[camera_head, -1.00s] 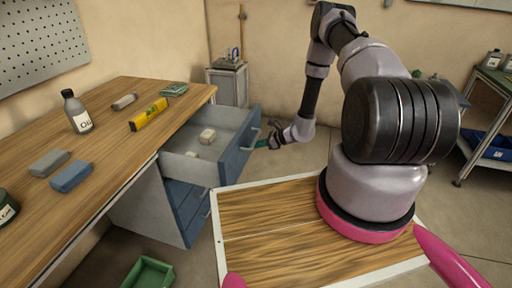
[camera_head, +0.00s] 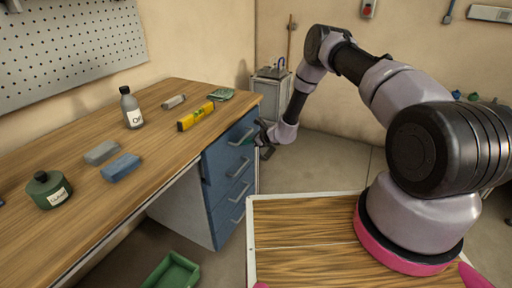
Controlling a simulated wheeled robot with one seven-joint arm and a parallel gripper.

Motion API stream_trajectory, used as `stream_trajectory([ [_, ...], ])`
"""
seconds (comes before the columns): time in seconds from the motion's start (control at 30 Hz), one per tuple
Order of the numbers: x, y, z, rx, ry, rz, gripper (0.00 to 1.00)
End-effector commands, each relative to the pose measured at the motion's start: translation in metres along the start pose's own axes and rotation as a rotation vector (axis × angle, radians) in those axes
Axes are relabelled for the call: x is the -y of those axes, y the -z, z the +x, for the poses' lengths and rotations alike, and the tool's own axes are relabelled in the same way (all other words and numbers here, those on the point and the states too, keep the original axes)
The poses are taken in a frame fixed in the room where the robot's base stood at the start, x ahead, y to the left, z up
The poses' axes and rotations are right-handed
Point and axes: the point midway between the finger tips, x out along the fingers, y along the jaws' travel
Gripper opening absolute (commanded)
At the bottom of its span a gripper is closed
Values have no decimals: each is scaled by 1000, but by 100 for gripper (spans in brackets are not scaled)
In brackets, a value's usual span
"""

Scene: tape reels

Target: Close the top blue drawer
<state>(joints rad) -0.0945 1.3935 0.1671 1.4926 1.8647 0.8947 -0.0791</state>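The top blue drawer (camera_head: 222,155) is flush with the front of the cabinet under the wooden workbench. Its grey handle (camera_head: 241,137) shows near the top of the front. My gripper (camera_head: 256,140) is at the right side of that drawer front, close to the handle. The fingers are small and partly dark against the drawer, so I cannot tell whether they are open or touching it. The inside of the drawer is hidden.
The workbench (camera_head: 110,173) holds a grey bottle (camera_head: 132,110), a yellow level (camera_head: 196,117), a green jar (camera_head: 48,190) and several blocks. Lower blue drawers (camera_head: 230,205) are shut. A green bin (camera_head: 172,272) is on the floor.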

Motion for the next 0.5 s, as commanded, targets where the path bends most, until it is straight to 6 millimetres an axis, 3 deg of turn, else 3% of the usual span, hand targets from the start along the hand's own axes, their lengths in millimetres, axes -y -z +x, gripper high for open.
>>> stream_trajectory([
  [0.2, 0, -12, 22, 0, 0, 0, 0],
  [0.5, -1, -19, 31, 2, -1, -1, 0],
])
